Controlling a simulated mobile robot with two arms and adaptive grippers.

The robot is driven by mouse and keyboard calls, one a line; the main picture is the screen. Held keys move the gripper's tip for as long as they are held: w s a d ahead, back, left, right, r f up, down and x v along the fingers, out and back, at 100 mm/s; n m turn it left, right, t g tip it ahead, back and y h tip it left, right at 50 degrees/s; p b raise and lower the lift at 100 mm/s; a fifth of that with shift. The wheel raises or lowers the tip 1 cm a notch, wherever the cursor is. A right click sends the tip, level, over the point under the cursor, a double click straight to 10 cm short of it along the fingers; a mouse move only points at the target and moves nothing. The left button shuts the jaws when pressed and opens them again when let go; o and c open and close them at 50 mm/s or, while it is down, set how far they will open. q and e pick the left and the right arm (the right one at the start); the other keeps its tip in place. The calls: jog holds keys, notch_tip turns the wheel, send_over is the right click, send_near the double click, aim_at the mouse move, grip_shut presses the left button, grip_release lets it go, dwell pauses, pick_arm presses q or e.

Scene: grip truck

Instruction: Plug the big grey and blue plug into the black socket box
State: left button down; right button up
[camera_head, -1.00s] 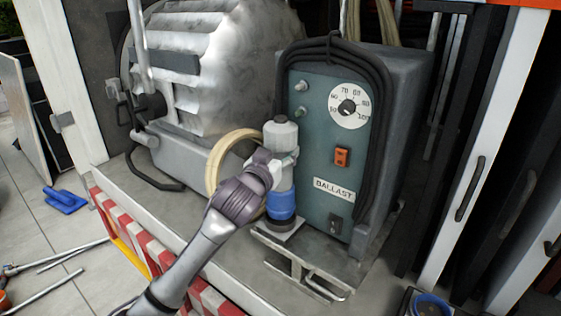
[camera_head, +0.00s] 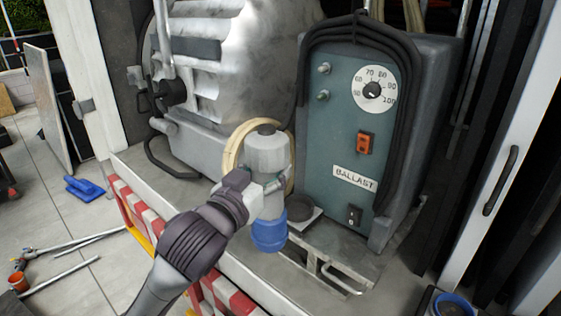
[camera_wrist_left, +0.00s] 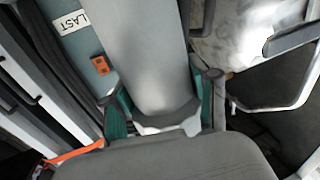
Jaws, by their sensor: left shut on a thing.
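The big plug (camera_head: 267,155) has a grey body and a blue collar at its lower end. My left gripper (camera_head: 262,190) is shut around the plug's grey body and holds it roughly upright, blue end down, in front of the ballast unit. The wrist view shows the smooth grey plug body (camera_wrist_left: 150,55) between the green-padded fingers (camera_wrist_left: 165,100). A black box with a blue ring (camera_head: 452,304), seemingly the socket box, shows partly at the bottom right, apart from the plug and cut by the picture's edge. My right gripper is not in view.
The green ballast unit (camera_head: 335,130) stands behind the plug, with black cable looped over it. A dark round piece (camera_head: 299,208) sits on a pale plate before it. A metal bar handle (camera_head: 345,280) sticks out at the truck bed's edge. A silver machine (camera_head: 210,75) stands left.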

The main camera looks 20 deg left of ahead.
pick_arm(q)
jog(key=shift+s+a+r, duration=0.1)
jog(key=shift+s+r, duration=0.15)
jog(key=shift+s, duration=0.7)
jog(key=shift+r+p, duration=0.4)
jog(key=shift+p, duration=0.25)
jog(key=shift+w+f, duration=0.1)
